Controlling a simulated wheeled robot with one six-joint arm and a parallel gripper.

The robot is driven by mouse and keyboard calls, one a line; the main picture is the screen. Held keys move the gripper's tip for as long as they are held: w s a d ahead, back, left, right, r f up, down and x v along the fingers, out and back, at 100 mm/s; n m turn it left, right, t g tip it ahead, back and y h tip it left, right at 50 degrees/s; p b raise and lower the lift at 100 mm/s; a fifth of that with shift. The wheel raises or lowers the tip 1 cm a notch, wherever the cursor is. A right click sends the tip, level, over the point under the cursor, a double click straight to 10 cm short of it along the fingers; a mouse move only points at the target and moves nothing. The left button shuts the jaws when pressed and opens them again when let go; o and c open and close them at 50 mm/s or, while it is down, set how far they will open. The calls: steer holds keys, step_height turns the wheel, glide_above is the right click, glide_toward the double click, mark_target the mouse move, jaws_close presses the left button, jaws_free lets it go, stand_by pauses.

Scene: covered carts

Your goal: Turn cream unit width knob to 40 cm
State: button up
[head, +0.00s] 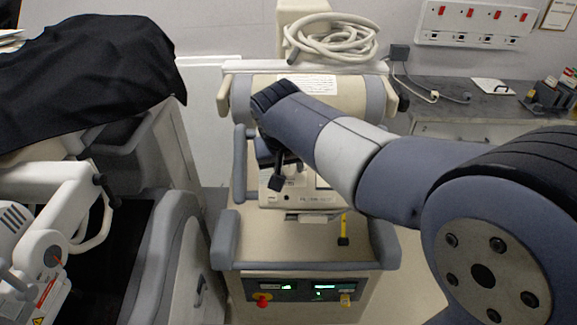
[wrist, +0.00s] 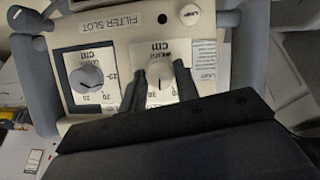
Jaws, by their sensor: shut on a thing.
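The cream unit (head: 305,95) stands in the middle of the head view, with its control panel largely behind my arm. My gripper (wrist: 160,72) is shut on the right-hand knob (wrist: 160,86), one dark finger on each side. The left-hand knob (wrist: 86,78) is free. In the head view, my gripper (head: 275,182) is at the panel, the held knob hidden.
A FILTER SLOT label (wrist: 99,25) and a small round knob (wrist: 190,15) sit by the scales. Grey padded rails (head: 240,165) flank the unit. Below are a red button (head: 263,300) and green displays (head: 322,288). A black-draped cart (head: 90,75) stands close at left.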

steer(key=m+b, duration=0.1)
steer(key=m+y+b, duration=0.1)
steer(key=m, duration=0.1)
steer(key=shift+d+f+y, duration=0.1)
steer(key=shift+d+y, duration=0.1)
steer(key=shift+y, duration=0.1)
steer(key=m+b, duration=0.1)
steer(key=m, duration=0.1)
steer(key=m+y+b, duration=0.1)
steer(key=m, duration=0.1)
steer(key=shift+d+t+y, duration=0.1)
steer(key=shift+t+y, duration=0.2)
steer(key=shift+t, duration=0.1)
steer(key=m+t+y+b, duration=0.1)
steer(key=m+b, duration=0.1)
steer(key=m, duration=0.2)
steer(key=shift+s+d+f, duration=0.1)
steer(key=shift+m+t+y+b, duration=0.55)
steer(key=shift+m+t+y, duration=0.05)
steer(key=shift+m, duration=1.3)
steer(key=o, duration=1)
steer(key=shift+s, duration=0.1)
